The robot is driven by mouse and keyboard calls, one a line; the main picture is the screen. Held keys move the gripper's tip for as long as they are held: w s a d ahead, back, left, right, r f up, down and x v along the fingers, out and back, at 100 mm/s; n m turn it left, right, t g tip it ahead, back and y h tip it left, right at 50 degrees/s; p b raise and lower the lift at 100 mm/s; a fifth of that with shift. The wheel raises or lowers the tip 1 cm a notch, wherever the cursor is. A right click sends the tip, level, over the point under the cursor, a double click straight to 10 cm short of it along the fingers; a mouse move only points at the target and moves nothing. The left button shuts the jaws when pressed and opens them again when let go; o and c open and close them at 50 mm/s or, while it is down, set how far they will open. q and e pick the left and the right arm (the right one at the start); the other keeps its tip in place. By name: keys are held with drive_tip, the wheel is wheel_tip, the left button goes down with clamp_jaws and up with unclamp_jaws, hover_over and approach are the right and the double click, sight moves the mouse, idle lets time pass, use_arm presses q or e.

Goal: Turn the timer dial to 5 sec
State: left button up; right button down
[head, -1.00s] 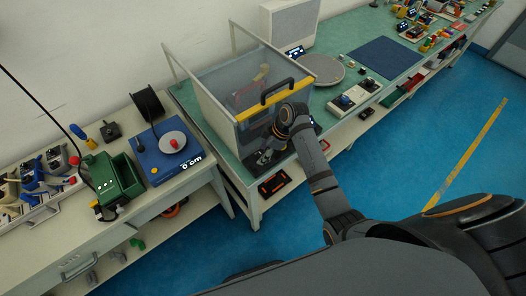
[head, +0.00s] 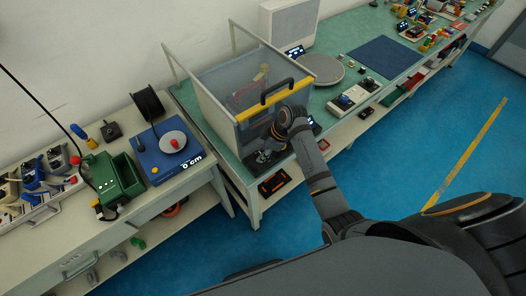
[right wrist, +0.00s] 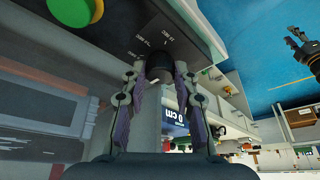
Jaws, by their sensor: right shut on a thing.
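The timer dial (right wrist: 160,65) is a small dark round knob on a dark panel with white printed marks, seen upside down in the right wrist view. My right gripper (right wrist: 161,73) is shut on the dial, one finger on each side. In the head view my right gripper (head: 264,156) is at the front of the clear-walled box, and the dial is hidden there. The dial's exact setting cannot be read. A dark gripper-like shape, apparently my left gripper (right wrist: 300,45), shows in the right wrist view, too small to judge.
The clear box (head: 220,106) has a yellow front edge and a black handle, close above my right wrist. A green button (right wrist: 70,8) is near the dial. A blue scale (head: 166,160) reading 0 cm stands on the left bench.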

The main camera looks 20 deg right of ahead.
drive_tip(key=m+p, duration=0.2)
drive_tip(key=p, duration=0.1)
drive_tip(key=m+t+h+p, duration=0.1)
drive_tip(key=m+p, duration=0.1)
drive_tip(key=p, duration=0.1)
drive_tip(key=m+p, duration=0.2)
drive_tip(key=p, duration=0.1)
drive_tip(key=shift+s+a+r+m+t+h, duration=0.15)
drive_tip(key=shift+r+m+t+h, duration=0.15)
drive_tip(key=shift+t+h, duration=0.1)
drive_tip(key=shift+f+m+h+p, duration=0.2)
drive_tip(key=shift+m+h+p, duration=0.3)
drive_tip(key=shift+m+p, duration=0.8)
drive_tip(key=shift+t, duration=0.3)
drive_tip(key=c, duration=1)
unclamp_jaws()
drive_tip(key=v, duration=1.2)
